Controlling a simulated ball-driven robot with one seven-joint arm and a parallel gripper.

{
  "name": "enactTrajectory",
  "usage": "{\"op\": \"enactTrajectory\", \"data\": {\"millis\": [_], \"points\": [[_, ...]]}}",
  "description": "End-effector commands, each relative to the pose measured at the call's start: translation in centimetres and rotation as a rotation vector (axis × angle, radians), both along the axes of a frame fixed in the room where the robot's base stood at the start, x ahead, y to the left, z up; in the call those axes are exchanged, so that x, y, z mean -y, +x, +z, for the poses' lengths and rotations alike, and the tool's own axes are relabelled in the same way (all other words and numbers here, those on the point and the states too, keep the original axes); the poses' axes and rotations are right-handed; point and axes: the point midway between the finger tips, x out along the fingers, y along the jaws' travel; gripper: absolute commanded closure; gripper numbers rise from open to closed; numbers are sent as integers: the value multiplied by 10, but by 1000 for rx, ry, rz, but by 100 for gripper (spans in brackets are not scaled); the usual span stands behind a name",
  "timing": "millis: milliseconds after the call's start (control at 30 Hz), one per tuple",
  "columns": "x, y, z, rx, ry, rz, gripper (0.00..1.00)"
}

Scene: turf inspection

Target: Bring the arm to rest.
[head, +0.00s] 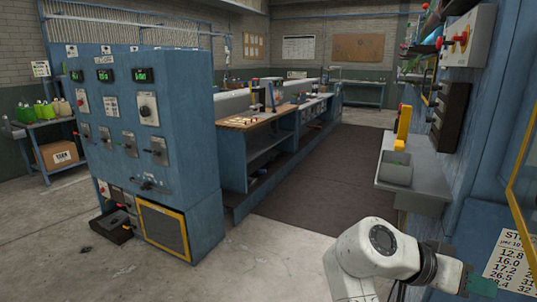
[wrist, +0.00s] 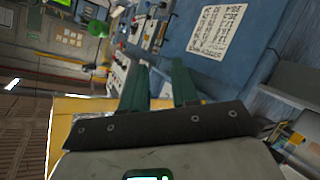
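My white arm rises at the lower right of the head view, bent at a rounded joint and reaching right. My gripper (wrist: 160,82) shows in the wrist view as two dark green fingers on a black bar. The fingers stand apart with nothing seen held between them. In the head view only a dark green part of my gripper (head: 478,278) shows, close to a blue panel with a white number sheet (head: 512,262). That number sheet (wrist: 217,27) also shows beyond the fingers in the tilted wrist view.
A blue control cabinet (head: 150,140) stands at left, with a long blue workbench (head: 262,145) behind it. A grey shelf with a bin (head: 396,170) juts out at right. A yellow frame (head: 522,175) edges the far right. The dark floor mat (head: 325,185) is clear.

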Motion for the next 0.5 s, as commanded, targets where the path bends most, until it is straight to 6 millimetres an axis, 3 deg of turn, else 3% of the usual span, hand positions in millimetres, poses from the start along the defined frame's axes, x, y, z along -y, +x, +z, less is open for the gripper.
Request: {"op": "enactTrajectory", "data": {"millis": [33,200,367,500], "points": [[6,-11,-30,-50,59,50,71],[15,-46,-118,-188,270,238,71],[8,-91,-189,-297,471,420,71],[-8,-138,-239,-370,648,581,71]]}}
